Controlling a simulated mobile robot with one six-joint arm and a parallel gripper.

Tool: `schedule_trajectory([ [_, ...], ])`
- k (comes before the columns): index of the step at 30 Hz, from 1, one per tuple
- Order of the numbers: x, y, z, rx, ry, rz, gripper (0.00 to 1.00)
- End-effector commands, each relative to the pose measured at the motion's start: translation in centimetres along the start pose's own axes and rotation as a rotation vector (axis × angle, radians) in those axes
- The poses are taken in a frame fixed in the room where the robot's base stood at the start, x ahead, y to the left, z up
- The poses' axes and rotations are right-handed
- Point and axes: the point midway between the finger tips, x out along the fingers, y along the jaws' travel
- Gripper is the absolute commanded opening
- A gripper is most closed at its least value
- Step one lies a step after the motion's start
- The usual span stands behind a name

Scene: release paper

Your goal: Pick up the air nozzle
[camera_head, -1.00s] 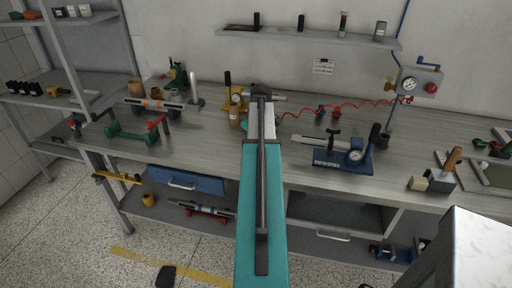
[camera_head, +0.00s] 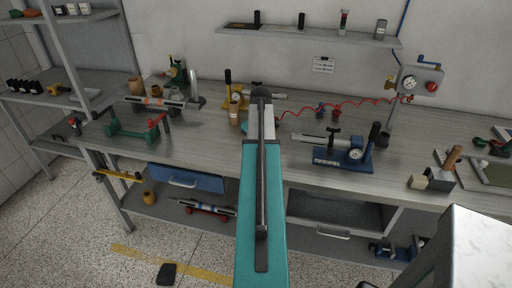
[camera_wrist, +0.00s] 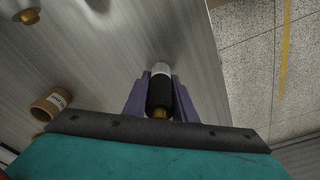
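In the wrist view, a small cylindrical piece with a pale grey far end, a black body and a brass near end, which looks like the air nozzle (camera_wrist: 160,93), lies between the purple fingers of my gripper (camera_wrist: 161,88). The fingers flank the black body closely on both sides. Whether they press on it cannot be told. The grey bench top (camera_wrist: 95,75) is behind it. In the head view, my teal arm hides the gripper and this piece.
A brown labelled roll (camera_wrist: 50,104) lies on the bench left of the fingers. The bench edge and speckled floor (camera_wrist: 255,60) are to the right. In the head view, a red coiled hose (camera_head: 365,103) crosses the bench right of my arm. A blue gauge tool (camera_head: 345,155) stands nearby.

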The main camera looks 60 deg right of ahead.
Motion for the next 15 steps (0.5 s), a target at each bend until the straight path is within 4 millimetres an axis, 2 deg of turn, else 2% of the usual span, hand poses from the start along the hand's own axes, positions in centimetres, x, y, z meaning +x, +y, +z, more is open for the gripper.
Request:
schedule_trajectory([
  [1, 0.0, -0.01, 0.0, 0.0, 0.0, 0.0, 0.08],
  [3, -0.02, -0.01, -0.01, 0.0, 0.0, 0.0, 0.0],
  [15, -0.3, 0.01, -0.07, 0.0, 0.001, 0.0, 0.0],
])
